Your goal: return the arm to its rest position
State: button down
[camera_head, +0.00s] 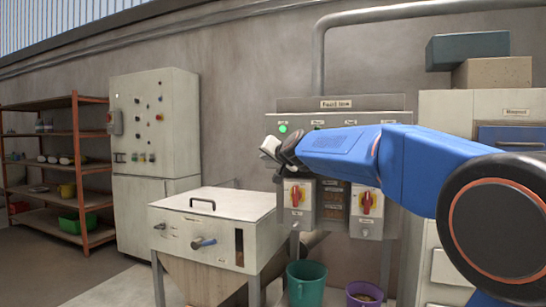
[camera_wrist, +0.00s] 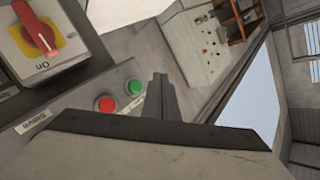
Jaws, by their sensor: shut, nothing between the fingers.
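My gripper (camera_head: 272,148) is at the end of my blue arm, stretched out to the left in front of the grey control panel (camera_head: 360,103). It is shut and empty, and its dark fingers show together in the wrist view (camera_wrist: 160,92). In that view a green button (camera_wrist: 136,87) and a red button (camera_wrist: 105,104) lie just left of the fingertips. I cannot tell how far the fingers are from the panel. My arm hides much of the panel in the head view.
Two red-and-yellow rotary switches (camera_head: 297,195) (camera_head: 368,202) sit below the arm. A lidded hopper (camera_head: 213,204) stands left of them. Teal (camera_head: 306,283) and purple (camera_head: 364,295) buckets stand on the floor. A tall cabinet (camera_head: 156,178) and a shelf rack (camera_head: 78,160) are farther left.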

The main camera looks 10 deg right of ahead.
jog(key=shift+s+a, duration=0.2)
jog(key=shift+s, duration=0.1)
jog(key=s+d+f+n+g+h, duration=0.1)
jog(key=s+d+f+n+g, duration=0.1)
jog(key=s+f, duration=1.1)
jog(key=s+d+f+n+g, duration=0.1)
jog(key=s+d+f+g, duration=0.2)
jog(key=s+f, duration=1)
jog(key=s+d+f+n+g+h, duration=0.1)
jog(key=s+f+g, duration=0.5)
jog(key=s+f, duration=0.8)
jog(key=s+d+n, duration=0.1)
jog(key=s, duration=1.2)
jog(key=shift+s+d+n+h, duration=0.2)
jog(key=shift+d+n+h, duration=0.1)
jog(key=shift+d, duration=0.1)
jog(key=shift+d, duration=0.1)
